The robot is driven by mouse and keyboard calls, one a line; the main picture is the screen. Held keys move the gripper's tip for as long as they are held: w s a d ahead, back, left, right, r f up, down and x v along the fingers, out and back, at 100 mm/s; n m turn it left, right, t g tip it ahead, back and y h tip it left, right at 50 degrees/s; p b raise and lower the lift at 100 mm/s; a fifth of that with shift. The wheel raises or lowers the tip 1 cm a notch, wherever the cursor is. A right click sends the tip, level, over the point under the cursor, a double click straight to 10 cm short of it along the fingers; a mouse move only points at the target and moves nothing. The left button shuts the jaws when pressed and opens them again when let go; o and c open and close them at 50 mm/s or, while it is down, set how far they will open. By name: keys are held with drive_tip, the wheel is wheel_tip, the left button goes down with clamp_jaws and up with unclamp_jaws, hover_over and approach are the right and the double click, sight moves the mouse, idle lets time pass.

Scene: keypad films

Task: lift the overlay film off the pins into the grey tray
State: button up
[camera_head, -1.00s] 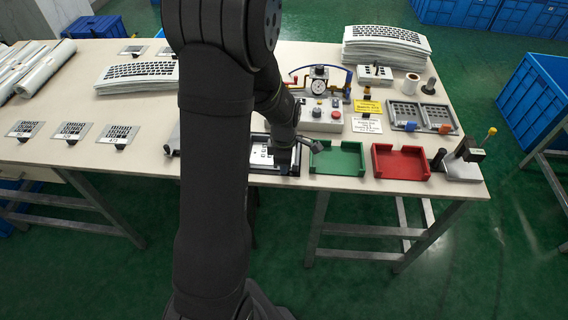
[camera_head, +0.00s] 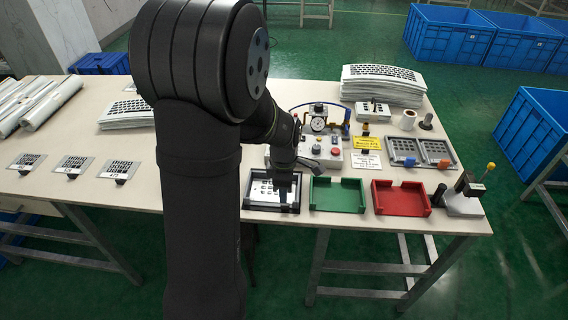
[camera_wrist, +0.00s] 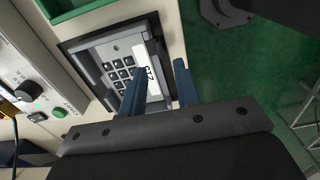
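A grey tray with a dark rim (camera_head: 274,208) sits at the table's front edge, left of the green tray. In it lies a pale sheet with black key squares (camera_head: 262,190), which looks like the overlay film. In the wrist view, the dark-rimmed tray (camera_wrist: 66,47) holds a grey keypad-patterned sheet (camera_wrist: 118,72) with a white lettered strip (camera_wrist: 143,62). My gripper (camera_wrist: 160,75) is over the tray's near part, its two blue-grey fingers apart with nothing clearly between them. In the head view, my gripper (camera_head: 285,190) hangs at the tray's right side. The pins cannot be made out.
A green tray (camera_head: 337,208) and a red tray (camera_head: 400,210) stand to the right. Behind is a control box (camera_head: 325,158) with buttons and a gauge. Two grey plates with blue and orange tabs (camera_head: 420,163) lie at right. Keypad sheets (camera_head: 73,165) lie at left.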

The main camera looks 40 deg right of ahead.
sight(284, 205)
wheel_tip(284, 205, up, 12)
drive_tip(key=shift+f, duration=0.15)
idle(0.5)
wheel_tip(284, 205, down, 18)
drive_tip(key=shift+r, duration=0.25)
idle(0.4)
drive_tip(key=shift+r, duration=0.15)
